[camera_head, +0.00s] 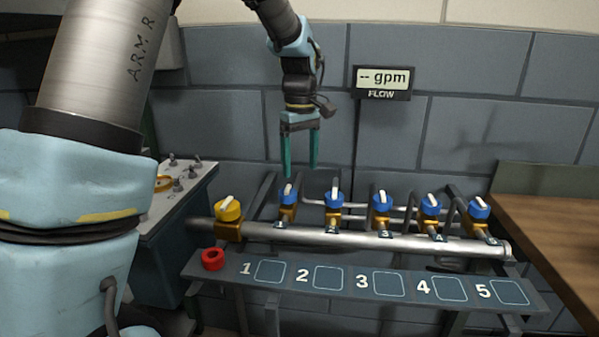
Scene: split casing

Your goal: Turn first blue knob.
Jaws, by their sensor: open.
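A row of several blue knobs with white handles sits along a silver pipe. The first blue knob (288,194) is the leftmost of them, on a brass valve body. The second blue knob (334,199) stands just to its right. My gripper (301,173) points down with its two green fingers apart and empty. In the picture its fingertips are just above the first blue knob, the left finger's tip close to the handle. I cannot tell whether it touches.
A yellow knob (228,208) is left of the blue ones. A red ring (212,259) lies on the numbered shelf (385,310) in front. A flow display (383,82) reading "-- gpm" hangs on the wall. A control box (193,196) stands left, a wooden table (560,235) right.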

